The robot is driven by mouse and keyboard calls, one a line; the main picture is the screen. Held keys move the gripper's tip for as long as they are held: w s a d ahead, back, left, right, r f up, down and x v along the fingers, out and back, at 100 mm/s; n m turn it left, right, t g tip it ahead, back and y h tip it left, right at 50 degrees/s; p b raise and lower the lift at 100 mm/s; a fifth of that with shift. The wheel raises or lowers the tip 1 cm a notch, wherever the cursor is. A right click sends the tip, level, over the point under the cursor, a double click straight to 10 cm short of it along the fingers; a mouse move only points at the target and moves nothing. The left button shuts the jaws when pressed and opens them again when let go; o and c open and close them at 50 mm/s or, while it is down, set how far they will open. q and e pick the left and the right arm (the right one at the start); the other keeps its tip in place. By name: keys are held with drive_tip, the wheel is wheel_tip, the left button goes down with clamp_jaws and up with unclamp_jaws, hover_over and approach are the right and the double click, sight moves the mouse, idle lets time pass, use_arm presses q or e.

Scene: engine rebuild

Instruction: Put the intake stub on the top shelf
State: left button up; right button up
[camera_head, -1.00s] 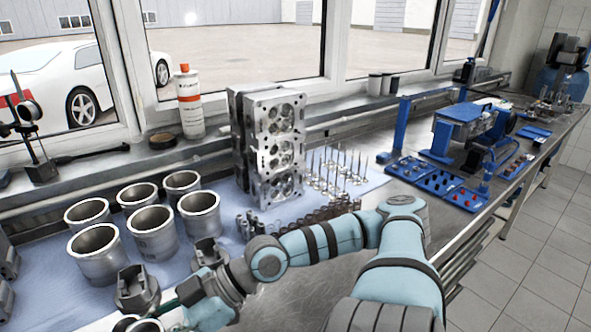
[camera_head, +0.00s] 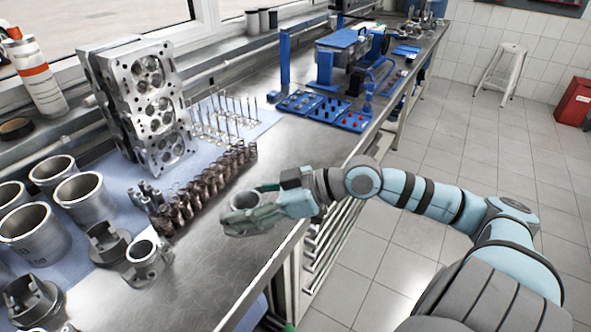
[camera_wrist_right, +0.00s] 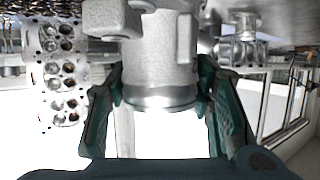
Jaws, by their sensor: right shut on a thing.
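My right gripper (camera_head: 252,214) has green fingers and is shut on the intake stub (camera_head: 246,200), a grey metal piece with a round open collar. It is held near the bench's front edge, seemingly above the bench top. In the right wrist view the stub (camera_wrist_right: 160,65) sits between the two green fingers (camera_wrist_right: 163,108), its round rim toward the camera and its blocky flange at the top edge. The fingers hide part of the stub in the head view. I cannot make out the top shelf for sure. My left gripper is not in view.
Similar grey stubs (camera_head: 146,262) and cylinder liners (camera_head: 78,200) stand at left on the bench (camera_head: 225,255). Valve springs (camera_head: 205,185), valves and a cylinder head (camera_head: 150,105) stand behind. Blue trays (camera_head: 325,108) lie farther back. Drawers or shelves (camera_head: 328,235) show below the bench.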

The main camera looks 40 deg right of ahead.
drive_tip(key=w+d+r+m+t+h, duration=0.1)
drive_tip(key=w+d+r+m+h, duration=0.2)
drive_tip(key=w+d, duration=0.25)
drive_tip(key=w+d+r+m+t+h+p, duration=0.1)
drive_tip(key=w+d+r+m+t+h, duration=0.2)
drive_tip(key=d, duration=0.4)
drive_tip(key=w+d+r+m+h, duration=0.2)
drive_tip(key=w+d+r+h, duration=0.15)
drive_tip(key=w+d, duration=0.3)
drive_tip(key=shift+m, duration=0.3)
drive_tip(key=f+b, duration=0.1)
drive_tip(key=f, duration=0.5)
drive_tip(key=f+b, duration=0.1)
drive_tip(key=f, duration=1.2)
drive_tip(key=shift+s+d+f+b, duration=0.3)
drive_tip(key=shift+d+f+b, duration=0.05)
drive_tip(key=shift+d+b, duration=0.05)
drive_tip(key=o, duration=1.4)
